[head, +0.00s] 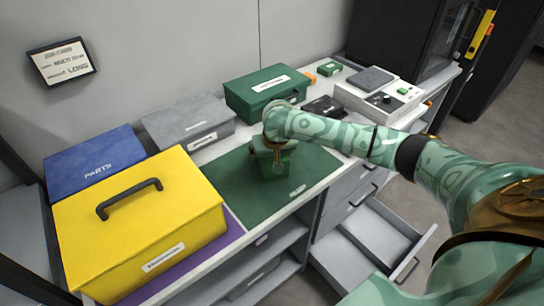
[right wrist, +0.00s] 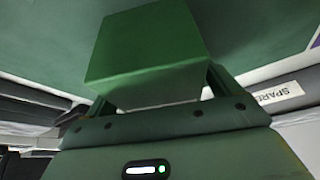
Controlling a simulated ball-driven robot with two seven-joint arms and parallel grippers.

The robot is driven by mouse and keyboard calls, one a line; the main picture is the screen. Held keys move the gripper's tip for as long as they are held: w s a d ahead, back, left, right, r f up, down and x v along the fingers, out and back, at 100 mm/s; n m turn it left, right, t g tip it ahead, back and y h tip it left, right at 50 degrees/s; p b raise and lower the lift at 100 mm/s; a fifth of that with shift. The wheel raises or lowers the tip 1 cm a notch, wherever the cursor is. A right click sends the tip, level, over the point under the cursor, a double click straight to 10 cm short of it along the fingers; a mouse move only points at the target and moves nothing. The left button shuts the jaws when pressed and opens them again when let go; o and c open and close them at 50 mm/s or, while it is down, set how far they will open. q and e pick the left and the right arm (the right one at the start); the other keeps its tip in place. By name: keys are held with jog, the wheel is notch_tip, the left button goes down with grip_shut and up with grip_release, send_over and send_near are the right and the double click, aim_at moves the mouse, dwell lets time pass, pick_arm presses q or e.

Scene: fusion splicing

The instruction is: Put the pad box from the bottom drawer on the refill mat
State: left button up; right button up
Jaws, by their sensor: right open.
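The green pad box (head: 272,164) is at the green mat (head: 222,182), likely the refill mat, though its small label is unreadable. The box also fills the upper middle of the right wrist view (right wrist: 145,50). My right gripper (head: 273,143) points down over the box, with its open fingers on either side of it. The gripper hides the box's top in the head view. The box looks upright on the mat; any small gap beneath it cannot be told. The bottom drawer (head: 413,262) is pulled out, and its visible inside looks empty. My left gripper is not in view.
A yellow case (head: 135,225) stands left of the green mat on a purple mat (head: 227,228). Blue (head: 95,165), grey (head: 185,120) and dark green (head: 265,90) boxes line the back. A white device (head: 380,100) stands right. Green mat space around the pad box is clear.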

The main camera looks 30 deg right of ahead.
jog(key=shift+c, duration=0.3)
jog(key=c, duration=1.1)
jog(key=shift+c, duration=0.2)
